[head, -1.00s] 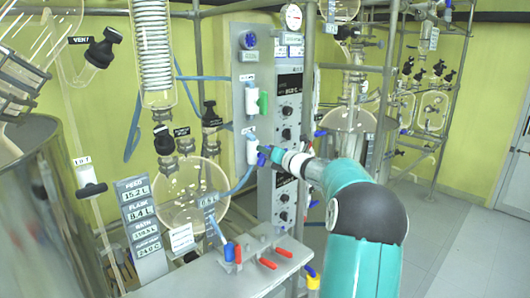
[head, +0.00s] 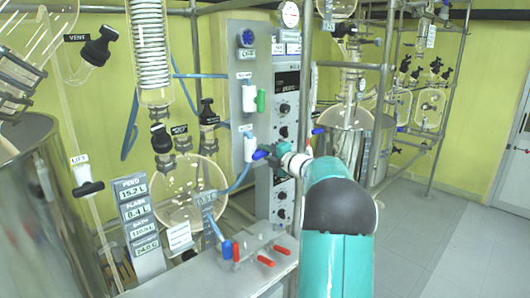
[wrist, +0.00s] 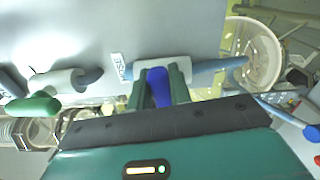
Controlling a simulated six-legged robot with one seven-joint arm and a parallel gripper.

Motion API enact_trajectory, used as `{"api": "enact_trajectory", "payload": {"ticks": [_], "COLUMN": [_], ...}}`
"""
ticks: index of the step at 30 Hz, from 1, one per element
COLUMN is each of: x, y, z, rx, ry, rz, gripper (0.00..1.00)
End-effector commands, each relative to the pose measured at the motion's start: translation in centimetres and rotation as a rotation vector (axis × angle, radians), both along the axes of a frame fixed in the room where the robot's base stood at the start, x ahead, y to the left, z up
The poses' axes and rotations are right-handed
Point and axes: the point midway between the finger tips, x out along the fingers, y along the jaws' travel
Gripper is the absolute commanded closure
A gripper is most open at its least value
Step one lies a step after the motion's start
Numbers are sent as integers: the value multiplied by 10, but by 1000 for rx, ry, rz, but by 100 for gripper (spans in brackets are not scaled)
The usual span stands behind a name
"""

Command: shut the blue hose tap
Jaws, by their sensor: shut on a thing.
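The blue hose tap has a white body (head: 250,146) on the grey panel, with a blue hose leaving its lower end in the head view. Its blue handle (head: 260,155) sticks out toward my gripper (head: 272,152). In the wrist view the tap's pale body (wrist: 163,69) lies sideways beside a "HOSE" label. The blue handle (wrist: 159,88) stands between the two green fingers of my gripper (wrist: 159,84), which are shut on it. The handle appears to lie across the body. The handle's far end is partly hidden by the fingers.
A second white tap with a green handle (head: 261,100) sits just above on the panel. A round glass flask (head: 190,195) stands to the left. A bench (head: 215,275) with red-handled valves is below. A metal post (head: 305,90) rises close to my arm.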

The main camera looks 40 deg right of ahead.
Motion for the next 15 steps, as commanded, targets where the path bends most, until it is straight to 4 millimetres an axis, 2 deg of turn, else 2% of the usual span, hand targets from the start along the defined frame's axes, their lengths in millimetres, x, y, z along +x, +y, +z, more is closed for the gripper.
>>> {"api": "enact_trajectory", "payload": {"ticks": [6,15], "x": [-1,-1], "y": [-1,-2], "z": [-1,-2], "rx": [94,137], "ry": [2,3], "rz": [-2,-3], "gripper": [100,100]}}
